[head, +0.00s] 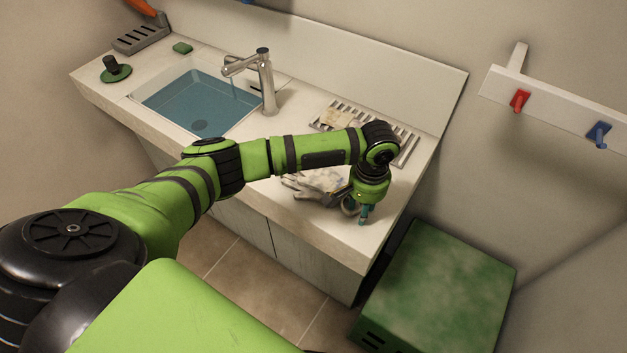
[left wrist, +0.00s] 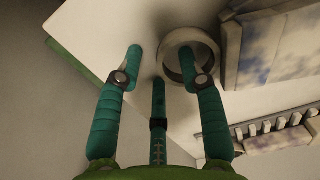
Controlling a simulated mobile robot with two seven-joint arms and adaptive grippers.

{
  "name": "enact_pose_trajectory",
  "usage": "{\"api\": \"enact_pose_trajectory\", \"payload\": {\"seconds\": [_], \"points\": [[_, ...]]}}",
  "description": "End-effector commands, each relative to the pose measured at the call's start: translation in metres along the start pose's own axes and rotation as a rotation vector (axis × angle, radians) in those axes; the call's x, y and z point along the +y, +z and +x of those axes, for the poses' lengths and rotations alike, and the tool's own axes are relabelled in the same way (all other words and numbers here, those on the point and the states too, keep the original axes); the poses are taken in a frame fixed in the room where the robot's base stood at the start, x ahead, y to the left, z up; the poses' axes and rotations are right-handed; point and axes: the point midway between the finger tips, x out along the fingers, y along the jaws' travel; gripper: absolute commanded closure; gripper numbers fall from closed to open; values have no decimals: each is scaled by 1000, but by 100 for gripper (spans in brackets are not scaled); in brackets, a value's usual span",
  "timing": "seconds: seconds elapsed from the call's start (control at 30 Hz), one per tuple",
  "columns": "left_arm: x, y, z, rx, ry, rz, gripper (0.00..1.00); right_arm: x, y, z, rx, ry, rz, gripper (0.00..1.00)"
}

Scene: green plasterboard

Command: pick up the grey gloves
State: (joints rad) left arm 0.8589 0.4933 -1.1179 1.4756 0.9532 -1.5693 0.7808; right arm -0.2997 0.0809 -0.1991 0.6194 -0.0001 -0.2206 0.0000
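Pale grey, finger-like shapes that look like the gloves (head: 297,184) lie on the counter in the head view, partly hidden behind my left arm. My left gripper (head: 361,214) points down near the counter's front right corner, to the right of them. In the left wrist view its teal fingers (left wrist: 162,62) are spread, with nothing seen held between them. One fingertip overlaps a pale round ring-shaped object (left wrist: 190,55); I cannot tell whether it is inside it. The gloves are not clearly recognisable in the left wrist view. My right gripper is not in view.
A blotchy white-blue block (left wrist: 277,45) lies close to the ring. A slatted rack (head: 405,146) is behind my wrist. The water-filled sink (head: 197,101) and tap (head: 266,80) are further left. A green box (head: 440,290) stands below the counter's right end.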

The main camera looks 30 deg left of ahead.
Motion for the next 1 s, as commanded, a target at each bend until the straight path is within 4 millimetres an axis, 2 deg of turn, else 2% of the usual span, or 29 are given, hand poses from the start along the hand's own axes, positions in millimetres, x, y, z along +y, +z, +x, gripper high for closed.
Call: {"api": "enact_pose_trajectory", "payload": {"seconds": [0.1, 0.17, 0.2, 0.73, 0.87, 1.0], "points": [[0, 0, 0, 0, 0, 0, 61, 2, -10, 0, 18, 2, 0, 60], [0, 0, 0, 0, 0, 0, 85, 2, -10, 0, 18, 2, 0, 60], [0, 0, 0, 0, 0, 0, 100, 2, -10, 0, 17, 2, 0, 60], [0, -1, -5, 1, 1, -1, 100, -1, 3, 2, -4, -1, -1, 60], [0, -1, -16, 3, 2, -2, 100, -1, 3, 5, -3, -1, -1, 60], [0, -2, -42, 6, 3, 1, 100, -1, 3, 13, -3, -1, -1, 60]]}}
